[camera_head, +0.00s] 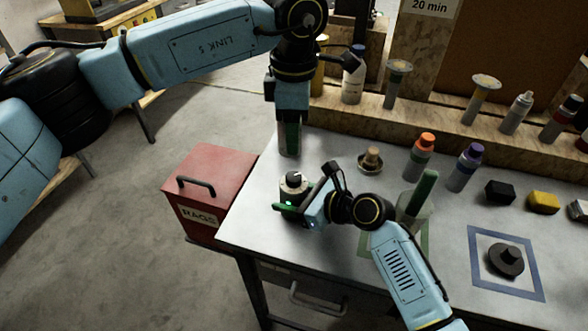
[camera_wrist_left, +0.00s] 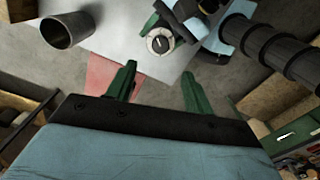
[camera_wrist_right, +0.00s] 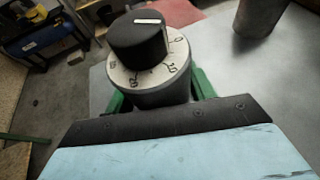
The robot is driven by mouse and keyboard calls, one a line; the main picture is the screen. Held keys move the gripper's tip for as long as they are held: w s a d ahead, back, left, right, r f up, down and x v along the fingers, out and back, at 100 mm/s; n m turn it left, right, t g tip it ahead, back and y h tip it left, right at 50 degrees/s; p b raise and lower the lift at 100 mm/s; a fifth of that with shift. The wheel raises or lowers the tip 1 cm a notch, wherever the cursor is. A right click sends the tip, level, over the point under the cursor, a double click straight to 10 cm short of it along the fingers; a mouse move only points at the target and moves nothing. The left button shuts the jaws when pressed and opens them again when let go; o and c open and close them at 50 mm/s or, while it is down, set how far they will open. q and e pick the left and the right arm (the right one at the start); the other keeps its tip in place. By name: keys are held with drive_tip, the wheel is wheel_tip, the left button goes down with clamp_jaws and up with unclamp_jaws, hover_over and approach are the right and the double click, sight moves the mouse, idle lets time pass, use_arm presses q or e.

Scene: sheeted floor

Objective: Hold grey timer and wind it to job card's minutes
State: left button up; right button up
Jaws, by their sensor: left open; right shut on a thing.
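The grey timer (camera_head: 293,187) stands near the table's left edge; its black knob (camera_wrist_right: 138,38) with a white mark and its numbered dial show in the right wrist view. My right gripper (camera_head: 296,207) is shut around the timer's body; its green fingers are partly hidden. The timer also shows in the left wrist view (camera_wrist_left: 160,40), beyond the fingers of my left gripper (camera_wrist_left: 160,85). My left gripper is open, empty and apart from the timer; in the head view it points down behind it. The job card (camera_head: 430,8) reads "20 min".
A grey metal cup (camera_wrist_left: 68,30) stands at the table's far left. A red rags box (camera_head: 212,180) adjoins the left edge. A dark knobbed disc (camera_head: 506,259) sits in a blue square. Bottles (camera_head: 420,155), blocks (camera_head: 543,202) and a brass-coloured piece (camera_head: 371,160) are to the right.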

sight(294, 175)
use_arm(q)
wheel_tip(294, 175, down, 11)
idle(0.3)
drive_tip(key=shift+c, duration=0.2)
drive_tip(key=c, duration=0.9)
